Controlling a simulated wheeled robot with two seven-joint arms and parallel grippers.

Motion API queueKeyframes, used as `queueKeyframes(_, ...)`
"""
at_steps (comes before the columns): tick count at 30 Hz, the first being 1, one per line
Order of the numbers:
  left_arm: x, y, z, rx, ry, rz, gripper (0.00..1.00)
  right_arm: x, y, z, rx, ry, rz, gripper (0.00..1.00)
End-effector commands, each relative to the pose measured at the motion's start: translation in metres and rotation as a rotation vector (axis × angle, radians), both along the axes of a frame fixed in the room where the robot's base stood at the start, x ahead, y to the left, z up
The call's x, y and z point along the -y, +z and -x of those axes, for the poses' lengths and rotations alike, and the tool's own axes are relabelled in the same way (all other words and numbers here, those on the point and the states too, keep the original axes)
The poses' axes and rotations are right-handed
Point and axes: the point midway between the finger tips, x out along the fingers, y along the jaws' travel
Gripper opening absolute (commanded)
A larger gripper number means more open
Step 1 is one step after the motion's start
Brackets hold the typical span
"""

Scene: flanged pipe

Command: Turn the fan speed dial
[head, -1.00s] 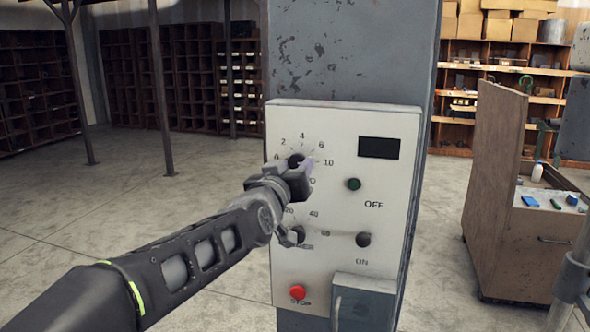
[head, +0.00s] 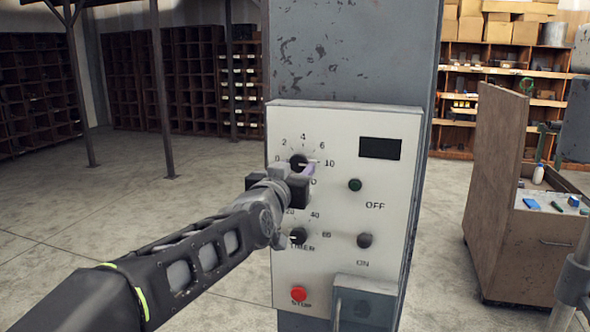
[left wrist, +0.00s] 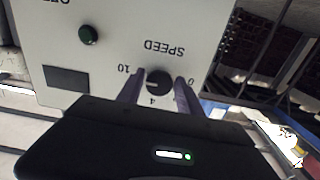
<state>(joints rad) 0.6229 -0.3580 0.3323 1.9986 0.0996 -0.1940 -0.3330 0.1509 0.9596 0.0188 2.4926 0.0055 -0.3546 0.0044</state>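The speed dial (head: 299,162) is a round black knob at the upper left of a pale control panel, with numbers 0 to 10 around it. My left gripper (head: 303,172) is at the dial's lower edge in the head view, its body covering the panel just below. In the left wrist view the dial (left wrist: 158,82) shows between my two spread fingers (left wrist: 158,90), one on each side; whether they touch it I cannot tell. The dial's lower part and its label are partly hidden in the head view. My right gripper is not in view.
The panel (head: 345,215) also has a timer knob (head: 298,236) close below my gripper, an on/off knob (head: 364,240), a green button (head: 355,185), a dark display (head: 380,149) and a red stop button (head: 299,294). A wooden cart (head: 500,190) stands right.

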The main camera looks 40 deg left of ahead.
Motion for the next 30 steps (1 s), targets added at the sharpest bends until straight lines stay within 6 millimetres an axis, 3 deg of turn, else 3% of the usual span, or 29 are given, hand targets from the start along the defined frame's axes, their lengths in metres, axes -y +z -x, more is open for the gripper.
queueKeyframes(5,0.000,0.002,0.000,0.003,0.001,0.000,0.58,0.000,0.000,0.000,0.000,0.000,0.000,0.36)
queueKeyframes(16,0.002,0.002,0.005,0.007,0.001,-0.002,0.58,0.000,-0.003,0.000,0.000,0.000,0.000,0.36)
queueKeyframes(30,0.023,0.001,0.068,0.007,0.002,-0.002,0.58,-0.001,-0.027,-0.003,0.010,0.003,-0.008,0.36)
